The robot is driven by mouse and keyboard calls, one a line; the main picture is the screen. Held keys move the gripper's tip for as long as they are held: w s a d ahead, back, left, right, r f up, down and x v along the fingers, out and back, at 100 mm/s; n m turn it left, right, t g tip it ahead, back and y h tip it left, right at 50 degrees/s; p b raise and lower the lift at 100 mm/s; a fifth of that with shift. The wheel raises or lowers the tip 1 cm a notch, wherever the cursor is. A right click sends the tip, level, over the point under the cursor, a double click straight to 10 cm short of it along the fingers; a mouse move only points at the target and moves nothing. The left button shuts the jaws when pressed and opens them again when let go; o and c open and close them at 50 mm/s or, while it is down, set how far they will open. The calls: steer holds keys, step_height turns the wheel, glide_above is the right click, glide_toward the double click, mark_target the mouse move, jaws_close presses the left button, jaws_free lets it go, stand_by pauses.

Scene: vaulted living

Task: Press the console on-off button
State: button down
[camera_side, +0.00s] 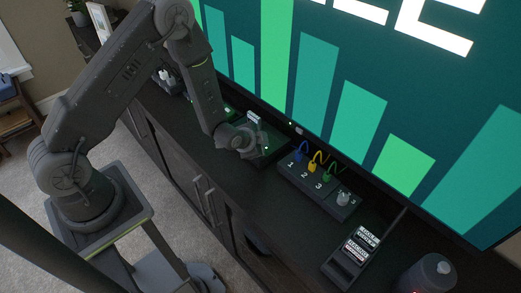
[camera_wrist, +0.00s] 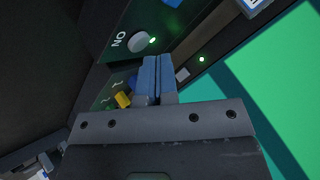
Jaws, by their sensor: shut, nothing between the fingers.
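The console (camera_side: 272,153) is a dark box on the cabinet top, below the screen, partly hidden behind my gripper in the side view. In the wrist view its dark green face (camera_wrist: 118,27) carries a round grey button (camera_wrist: 138,42) beside the word ON. A small green light glows right of the button. My gripper (camera_wrist: 154,60) is shut and empty, its blue fingertips side by side just below and right of the button in the picture. I cannot tell whether they touch the console. In the side view my gripper (camera_side: 260,146) is at the console.
A switch box (camera_side: 310,190) with blue, yellow and green cables, numbered 1 to 3, and a grey knob stands right of the console. Further right are a slanted device (camera_side: 350,260) with white labels and a dark cylinder (camera_side: 428,277). The large screen (camera_side: 330,80) rises close behind.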

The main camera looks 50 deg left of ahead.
steer(key=shift+f, duration=0.5)
stand_by(0.7)
steer(key=shift+r, duration=0.95)
steer(key=shift+r, duration=3)
steer(key=shift+r, duration=0.1)
